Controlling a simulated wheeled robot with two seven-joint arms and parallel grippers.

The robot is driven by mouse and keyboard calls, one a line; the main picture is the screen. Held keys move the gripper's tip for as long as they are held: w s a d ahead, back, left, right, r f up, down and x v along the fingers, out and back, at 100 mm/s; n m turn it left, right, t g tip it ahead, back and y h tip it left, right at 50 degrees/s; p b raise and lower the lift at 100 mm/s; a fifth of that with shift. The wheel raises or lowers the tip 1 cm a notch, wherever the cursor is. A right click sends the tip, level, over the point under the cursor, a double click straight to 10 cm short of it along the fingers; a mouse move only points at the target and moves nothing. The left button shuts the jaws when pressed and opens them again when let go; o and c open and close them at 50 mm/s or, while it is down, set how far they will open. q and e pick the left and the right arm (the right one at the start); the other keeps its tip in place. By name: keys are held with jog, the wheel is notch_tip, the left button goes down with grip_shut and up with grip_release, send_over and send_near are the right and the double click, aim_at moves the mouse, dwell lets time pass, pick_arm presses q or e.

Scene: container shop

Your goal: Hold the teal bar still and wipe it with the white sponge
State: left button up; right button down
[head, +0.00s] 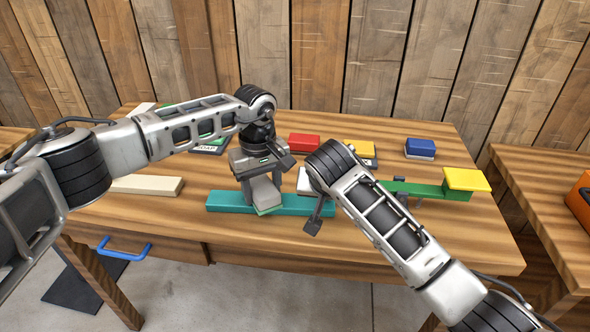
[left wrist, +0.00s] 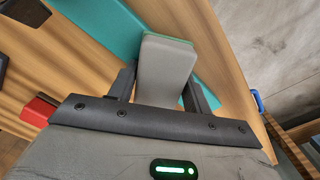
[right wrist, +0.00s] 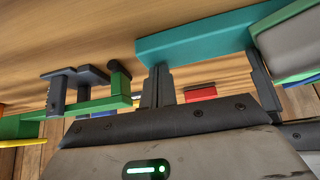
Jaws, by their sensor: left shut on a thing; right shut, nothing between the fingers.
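The teal bar (head: 225,202) lies flat near the table's front edge; it also shows in the left wrist view (left wrist: 105,20) and the right wrist view (right wrist: 200,35). My left gripper (head: 262,197) is shut on the white sponge (left wrist: 165,70), a pale block with a thin green layer at its end. The sponge (head: 265,190) is at the middle of the bar, its green end at or just above the top. My right gripper (head: 313,228) is shut and empty at the bar's right part. I cannot tell whether its fingertips touch the bar.
Red (head: 304,143), yellow (head: 358,149) and blue (head: 420,147) blocks stand along the back. A green bar with a yellow block (head: 465,180) is at right. A cream block (head: 148,185) lies at left. The front right of the table is clear.

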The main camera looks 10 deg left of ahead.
pick_arm(q)
jog(key=shift+s+a, duration=0.2)
jog(key=shift+a, duration=1.8)
pick_arm(e)
jog(key=shift+s+d+f, duration=0.1)
jog(key=shift+s+f, duration=0.05)
jog(key=shift+f, duration=0.25)
pick_arm(q)
jog(key=shift+f, duration=0.1)
jog(key=shift+w+d+f, duration=0.1)
jog(key=shift+d+f, duration=0.1)
jog(key=shift+d, duration=1.9)
jog(key=shift+f, duration=0.1)
jog(key=shift+r, duration=3.2)
pick_arm(e)
jog(key=shift+r, duration=0.1)
